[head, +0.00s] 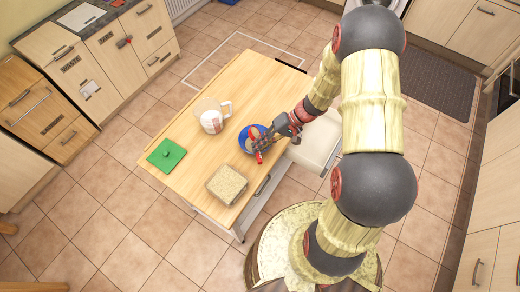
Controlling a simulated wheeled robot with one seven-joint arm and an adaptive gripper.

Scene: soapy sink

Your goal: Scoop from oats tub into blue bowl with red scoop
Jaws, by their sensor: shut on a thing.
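The blue bowl (244,145) stands near the middle of the wooden tabletop, partly hidden by my gripper and the scoop. My gripper (273,135) is shut on the red scoop (258,156) and reaches in from the right. The scoop is over or at the bowl's near right side; whether it touches the bowl or holds anything cannot be told. The oats tub (227,184), a square open container filled with pale brown oats, stands nearer the front edge, apart from the gripper. What lies in the bowl is too small to tell.
A clear jug with white contents (212,122) stands behind and left of the bowl. A green lid with a knob (166,155) lies at the table's left. A pale open drawer (316,143) juts out on the table's right side. The tabletop's far part is clear.

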